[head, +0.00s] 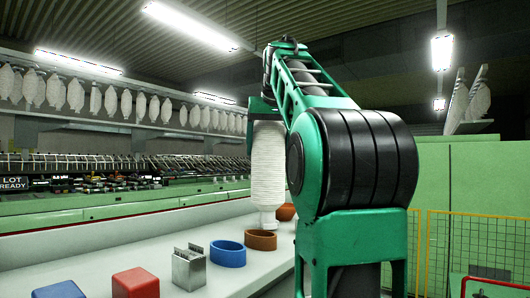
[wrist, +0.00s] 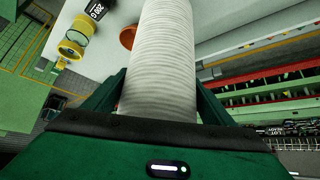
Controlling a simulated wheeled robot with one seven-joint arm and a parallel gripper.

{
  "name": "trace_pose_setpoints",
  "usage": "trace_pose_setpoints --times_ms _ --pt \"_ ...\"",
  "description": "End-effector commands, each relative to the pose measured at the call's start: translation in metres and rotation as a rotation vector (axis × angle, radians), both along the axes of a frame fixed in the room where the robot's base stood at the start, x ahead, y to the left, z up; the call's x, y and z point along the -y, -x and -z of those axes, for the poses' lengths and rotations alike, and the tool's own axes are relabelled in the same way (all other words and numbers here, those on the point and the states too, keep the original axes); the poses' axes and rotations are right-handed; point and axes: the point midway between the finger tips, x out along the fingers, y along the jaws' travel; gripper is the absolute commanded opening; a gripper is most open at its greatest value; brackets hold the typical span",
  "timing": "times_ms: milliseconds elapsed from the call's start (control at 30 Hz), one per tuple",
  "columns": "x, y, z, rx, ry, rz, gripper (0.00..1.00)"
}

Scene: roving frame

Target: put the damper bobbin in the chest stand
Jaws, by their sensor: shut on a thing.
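My gripper (head: 263,112) is shut on a white, finely ribbed bobbin (head: 268,165), which I take to be the damper bobbin. It hangs upright with its narrow neck down, above the pale counter. In the wrist view the bobbin (wrist: 160,55) runs up the picture from between the dark green fingers (wrist: 157,105). Nothing is labelled as the chest stand. On the counter are a brown ring-shaped holder (head: 260,240), a blue ring-shaped holder (head: 228,253) and an open metal holder (head: 189,268); I cannot tell which, if any, is the stand.
A red block (head: 134,284) and a blue block (head: 59,290) lie at the near left of the counter (head: 90,268). An orange-brown bowl (head: 286,211) is partly behind my arm. The wrist view shows a yellow spool-like thing (wrist: 73,47) and a black numbered box (wrist: 96,9).

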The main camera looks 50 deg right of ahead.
Motion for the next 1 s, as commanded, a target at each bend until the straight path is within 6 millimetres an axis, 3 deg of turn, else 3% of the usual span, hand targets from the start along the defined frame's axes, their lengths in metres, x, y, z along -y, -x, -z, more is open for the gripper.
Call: trace_pose_setpoints --times_ms 567,600,667,1000 --pt "0.0014 0.0018 0.0096 0.002 0.002 0.000 0.15" --pt "0.0014 0.0016 0.0111 0.000 0.001 -0.001 0.80" --pt "0.0012 0.0013 0.0109 0.000 0.001 -0.001 0.94" --pt "-0.0007 0.0002 0.0109 -0.001 0.001 -0.004 0.96"
